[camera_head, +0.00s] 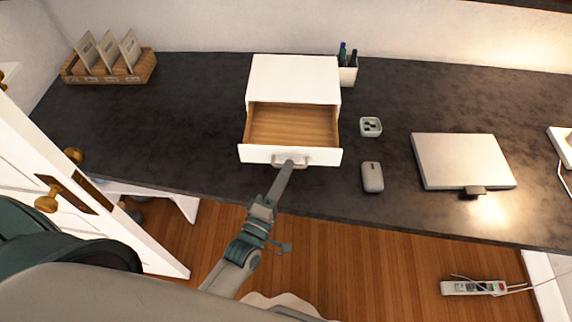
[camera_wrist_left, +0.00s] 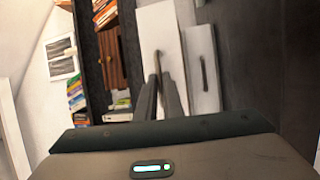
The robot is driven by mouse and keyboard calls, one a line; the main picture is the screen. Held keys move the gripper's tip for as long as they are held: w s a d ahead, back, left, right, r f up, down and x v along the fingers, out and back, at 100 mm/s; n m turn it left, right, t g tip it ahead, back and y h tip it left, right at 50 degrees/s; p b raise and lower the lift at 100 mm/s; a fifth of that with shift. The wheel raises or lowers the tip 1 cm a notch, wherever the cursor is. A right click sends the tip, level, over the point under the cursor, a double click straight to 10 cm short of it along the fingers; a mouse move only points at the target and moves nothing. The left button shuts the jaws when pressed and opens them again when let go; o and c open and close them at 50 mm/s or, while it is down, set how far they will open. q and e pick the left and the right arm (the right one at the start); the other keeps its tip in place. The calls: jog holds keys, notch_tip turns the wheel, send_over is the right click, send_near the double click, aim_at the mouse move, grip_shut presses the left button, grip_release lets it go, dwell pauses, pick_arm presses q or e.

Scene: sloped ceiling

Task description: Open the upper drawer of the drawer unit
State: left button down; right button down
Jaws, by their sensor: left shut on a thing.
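The white drawer unit (camera_head: 294,78) stands on the dark desk. Its upper drawer (camera_head: 290,125) is pulled out toward me, and its wooden inside looks empty. My left gripper (camera_head: 290,164) is at the middle of the drawer's white front, shut on the drawer handle (camera_head: 316,157). In the left wrist view my left gripper (camera_wrist_left: 158,77) reaches the handle on the pulled-out front (camera_wrist_left: 162,32). A second white front with its own handle (camera_wrist_left: 203,72) shows beside it, set farther back. My right gripper is in neither view.
A white door (camera_head: 75,190) stands at the left.

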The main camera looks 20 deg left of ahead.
pick_arm(q)
jog(key=c, duration=1.9)
grip_release()
jog(key=shift+s+f, duration=0.1)
jog(key=b+v, duration=0.6)
jog(key=v, duration=1.1)
